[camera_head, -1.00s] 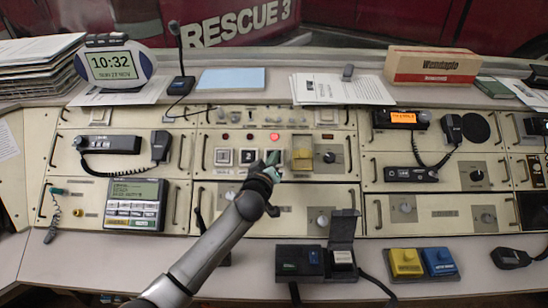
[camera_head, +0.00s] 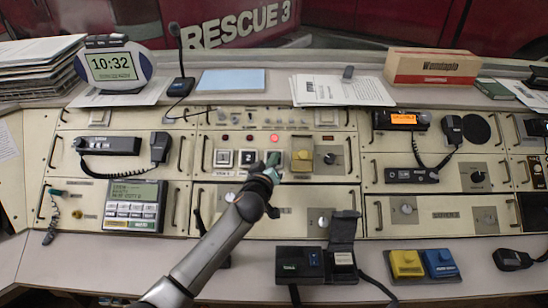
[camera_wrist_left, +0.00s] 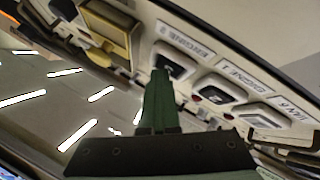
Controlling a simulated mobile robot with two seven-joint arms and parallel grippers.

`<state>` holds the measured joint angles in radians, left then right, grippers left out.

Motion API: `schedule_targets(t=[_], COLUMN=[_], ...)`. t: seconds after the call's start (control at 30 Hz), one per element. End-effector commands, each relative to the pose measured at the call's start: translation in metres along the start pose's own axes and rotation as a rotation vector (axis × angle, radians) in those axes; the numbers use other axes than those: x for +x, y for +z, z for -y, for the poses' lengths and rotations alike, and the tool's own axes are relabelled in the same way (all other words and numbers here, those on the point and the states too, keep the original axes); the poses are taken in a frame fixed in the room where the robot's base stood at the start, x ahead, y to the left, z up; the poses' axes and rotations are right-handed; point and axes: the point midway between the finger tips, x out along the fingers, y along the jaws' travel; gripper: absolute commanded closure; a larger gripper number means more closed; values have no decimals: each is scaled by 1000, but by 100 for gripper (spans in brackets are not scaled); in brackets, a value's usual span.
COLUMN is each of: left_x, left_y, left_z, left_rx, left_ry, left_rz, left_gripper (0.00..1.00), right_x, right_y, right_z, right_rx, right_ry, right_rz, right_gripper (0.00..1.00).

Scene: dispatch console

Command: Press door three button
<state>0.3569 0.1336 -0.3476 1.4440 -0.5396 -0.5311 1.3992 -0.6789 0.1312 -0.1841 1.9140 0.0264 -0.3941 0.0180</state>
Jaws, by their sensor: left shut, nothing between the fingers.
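A row of square white-framed buttons sits on the middle console panel. The left one (camera_head: 223,158) and the middle one (camera_head: 248,158) show clearly in the head view; the third is mostly hidden behind my left gripper (camera_head: 271,160). In the left wrist view the row has a near button (camera_wrist_left: 174,63), a middle button (camera_wrist_left: 220,89) and a far button (camera_wrist_left: 264,115), with labels beside them. My left gripper (camera_wrist_left: 160,75) is shut and empty, its green fingertips at the near button. I cannot tell whether they touch it. My right gripper is not in view.
A yellow cover (camera_head: 302,160) stands just right of the gripper, with a rotary knob (camera_head: 329,158) beyond it. A lit red lamp (camera_head: 275,138) is above the third button. Metal handles line the panels. A black box with a raised lid (camera_head: 342,230) stands on the front desk.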

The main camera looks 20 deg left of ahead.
Motion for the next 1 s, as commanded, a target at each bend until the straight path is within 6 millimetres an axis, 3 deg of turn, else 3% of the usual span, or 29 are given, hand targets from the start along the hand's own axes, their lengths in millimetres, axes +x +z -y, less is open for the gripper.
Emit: schedule_targets(t=[0.23, 0.63, 1.0], left_x=[-10, -13, -37], left_y=[-5, -8, -27], left_z=[-6, -8, -27], left_rx=[-1, 0, -1], left_ry=[-6, -3, -2], left_rz=[5, 2, 3], left_gripper=[100, 100, 100], right_x=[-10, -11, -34], right_y=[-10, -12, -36], right_z=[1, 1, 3], right_rx=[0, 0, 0], right_ry=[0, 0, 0], right_rz=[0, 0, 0], right_gripper=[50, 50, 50])
